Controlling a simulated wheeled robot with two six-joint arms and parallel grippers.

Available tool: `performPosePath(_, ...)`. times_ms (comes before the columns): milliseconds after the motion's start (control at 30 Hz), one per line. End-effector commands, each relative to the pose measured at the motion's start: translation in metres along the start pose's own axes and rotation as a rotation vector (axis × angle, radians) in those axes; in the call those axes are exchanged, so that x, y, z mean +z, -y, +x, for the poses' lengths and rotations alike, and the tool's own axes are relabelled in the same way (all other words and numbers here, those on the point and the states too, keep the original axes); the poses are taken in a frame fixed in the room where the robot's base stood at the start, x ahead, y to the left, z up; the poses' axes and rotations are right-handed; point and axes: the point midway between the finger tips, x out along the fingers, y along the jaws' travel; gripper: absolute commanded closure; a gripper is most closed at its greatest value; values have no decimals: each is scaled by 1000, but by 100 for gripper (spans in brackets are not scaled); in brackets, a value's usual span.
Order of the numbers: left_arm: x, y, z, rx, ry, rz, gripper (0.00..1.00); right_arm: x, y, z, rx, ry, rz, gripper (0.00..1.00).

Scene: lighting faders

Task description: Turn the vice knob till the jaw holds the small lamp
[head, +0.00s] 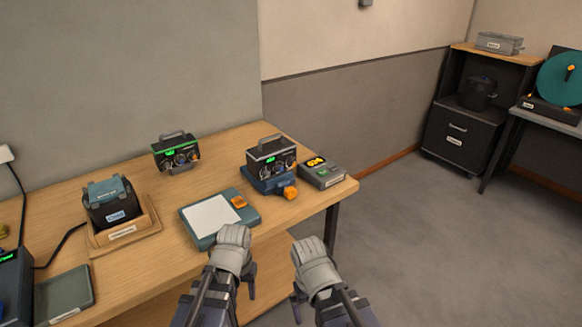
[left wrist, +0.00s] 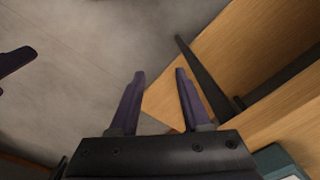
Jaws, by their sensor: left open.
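A blue vice (head: 259,181) stands near the right end of the wooden table, with an orange knob (head: 290,192) at its front right. A dark box with a handle and a green lit strip (head: 270,156) sits in or on the vice; it may be the small lamp. I cannot tell whether the jaw touches it. My left gripper (head: 240,282) is low in front of the table, apart from the vice; in the left wrist view (left wrist: 160,73) its two fingers are apart and empty. My right gripper (head: 298,308) is beside it, its opening unclear.
A similar handled box (head: 176,153) stands farther back. A teal pad with a white top (head: 219,216) lies near the front edge, left of the vice. A wooden tray (head: 146,229) is farther left.

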Motion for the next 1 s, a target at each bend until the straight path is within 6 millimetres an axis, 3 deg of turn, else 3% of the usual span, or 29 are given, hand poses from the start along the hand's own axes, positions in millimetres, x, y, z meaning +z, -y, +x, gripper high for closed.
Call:
performPosePath(33, -10, 5, -35, 8, -8, -1, 52, 2, -3, -35, -1, 0, 0, 0)
performPosePath(167, -38, 13, -73, 32, -33, 24, 52, 4, -7, -73, -2, 0, 1, 0)
performPosePath(267, -73, 15, -99, 59, -61, 78, 52, 6, -10, -100, -2, 0, 2, 0)
performPosePath(367, -130, 12, -124, 96, -108, 189, 52, 7, -12, -125, -3, 1, 2, 0)
performPosePath(400, -160, 8, -131, 114, -134, 256, 52, 8, -12, -132, -3, 1, 2, 0)
performPosePath(600, -271, -23, -138, 172, -251, 553, 52, 8, -13, -136, -4, 1, 3, 0)
performPosePath(700, -310, -38, -140, 186, -298, 668, 52, 8, -13, -136, -4, 1, 3, 0)
performPosePath(833, -337, -51, -143, 195, -337, 758, 52, 8, -13, -136, -4, 1, 2, 0)
performPosePath(1000, -343, -55, -144, 197, -352, 789, 52, 8, -13, -136, -4, 1, 2, 0)
